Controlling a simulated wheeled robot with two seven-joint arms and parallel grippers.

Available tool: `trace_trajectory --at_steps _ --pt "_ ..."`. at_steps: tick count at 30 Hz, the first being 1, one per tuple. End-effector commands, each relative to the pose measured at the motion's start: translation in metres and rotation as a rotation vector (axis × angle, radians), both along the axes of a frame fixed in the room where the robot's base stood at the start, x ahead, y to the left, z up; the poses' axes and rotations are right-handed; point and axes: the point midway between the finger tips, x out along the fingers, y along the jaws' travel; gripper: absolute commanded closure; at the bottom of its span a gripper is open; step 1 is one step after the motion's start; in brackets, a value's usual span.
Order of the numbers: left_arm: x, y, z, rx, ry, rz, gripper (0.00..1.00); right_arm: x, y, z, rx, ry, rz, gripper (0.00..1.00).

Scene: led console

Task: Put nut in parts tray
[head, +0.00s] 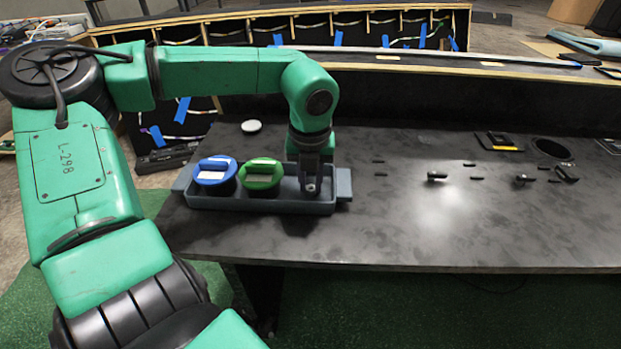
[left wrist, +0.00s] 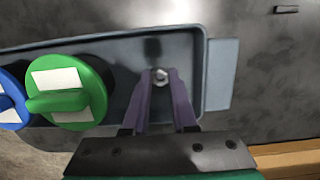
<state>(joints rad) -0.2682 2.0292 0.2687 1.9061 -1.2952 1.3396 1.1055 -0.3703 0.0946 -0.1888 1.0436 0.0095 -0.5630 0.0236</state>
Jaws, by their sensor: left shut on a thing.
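The nut (left wrist: 160,76) is a small silvery piece between the fingertips of my left gripper (left wrist: 161,80) in the left wrist view. My left gripper (head: 311,188) is shut on it and points down over the right part of the grey parts tray (left wrist: 219,75). In the head view the parts tray (head: 343,186) lies on the dark table at the left, and the nut (head: 311,188) shows as a small bright spot at the fingertips. I cannot tell whether the nut touches the tray floor. My right gripper is not in view.
A blue-lidded container (head: 214,172) and a green-lidded container (head: 260,176) stand in the left part of the tray. A white round disc (head: 251,126) lies behind it. Small black parts (head: 436,176) lie on the table at the right. The table between is clear.

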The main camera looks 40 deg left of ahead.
Motion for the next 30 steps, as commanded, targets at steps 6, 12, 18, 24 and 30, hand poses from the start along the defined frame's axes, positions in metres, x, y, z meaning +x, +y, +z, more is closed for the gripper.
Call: trace_trajectory --at_steps 6,12,18,24,30 --pt "0.0 0.0 -0.001 0.0 0.0 0.0 0.44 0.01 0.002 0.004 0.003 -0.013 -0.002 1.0" --pt "0.0 0.0 -0.001 0.0 0.0 0.0 0.44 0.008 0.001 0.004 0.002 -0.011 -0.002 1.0" --pt "0.0 0.0 0.01 0.001 -0.003 0.0 0.44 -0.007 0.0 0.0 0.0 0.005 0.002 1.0" --pt "-0.006 -0.005 0.063 0.003 -0.006 0.001 0.44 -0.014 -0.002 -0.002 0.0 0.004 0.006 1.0" --pt "-0.012 -0.009 0.109 0.003 -0.003 0.001 0.44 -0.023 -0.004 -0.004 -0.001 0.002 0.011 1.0"
